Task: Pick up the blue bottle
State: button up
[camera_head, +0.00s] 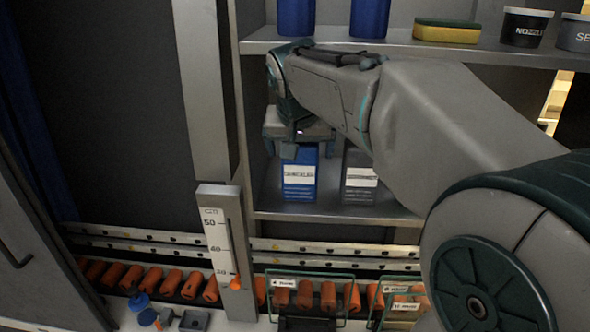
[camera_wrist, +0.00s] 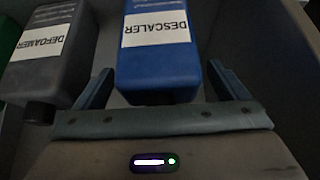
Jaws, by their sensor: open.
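The blue bottle (camera_head: 299,176) stands upright on the lower shelf and has a white label. In the wrist view the blue bottle (camera_wrist: 158,62) carries the word DESCALER and appears upside down. My gripper (camera_head: 297,150) is at the top of this bottle in the head view. In the wrist view my gripper (camera_wrist: 165,90) is open, with one finger on each side of the bottle's near end. The bottle's top is hidden behind my gripper in the head view.
A grey DEFOAMER bottle (camera_wrist: 50,50) stands close beside the blue one; it also shows in the head view (camera_head: 359,180). The upper shelf (camera_head: 345,45) above holds blue containers (camera_head: 369,17), a sponge (camera_head: 446,30) and a NOZZLE cup (camera_head: 526,27). A post (camera_head: 205,90) stands left of the shelf.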

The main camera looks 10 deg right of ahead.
jog(key=shift+w+f, duration=0.2)
jog(key=shift+f, duration=0.15)
jog(key=shift+s+r, duration=0.1)
jog(key=c, duration=1.5)
jog(key=shift+r, duration=0.15)
